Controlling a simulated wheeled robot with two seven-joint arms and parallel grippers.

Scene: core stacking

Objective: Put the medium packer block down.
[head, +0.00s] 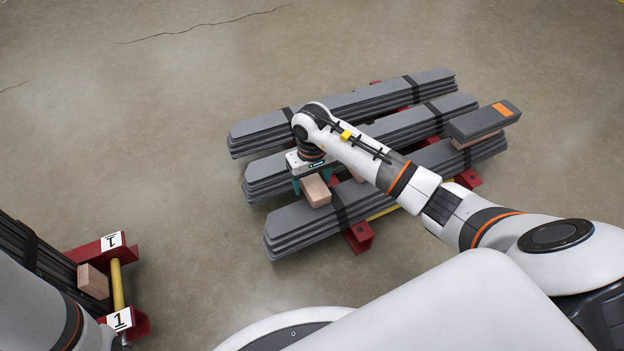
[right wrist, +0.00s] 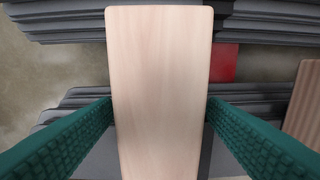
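A pale wooden packer block (head: 316,191) is at the left part of the grey stacks in the head view. My right gripper (head: 311,185) is over it, its teal fingers on either side. In the right wrist view, the block (right wrist: 160,90) fills the space between the fingers (right wrist: 159,110), which appear to touch both its long sides. The block is over the near stack and the gap behind it; I cannot tell whether it rests on anything. My left arm shows at lower left; its gripper is out of view.
Three strapped grey stacks (head: 300,238) lie on red supports (head: 358,238). Another wooden block (right wrist: 303,108) is right of the held one. A grey piece with an orange patch (head: 485,120) sits at the right end. A red rack (head: 95,250) stands lower left. The floor between is clear.

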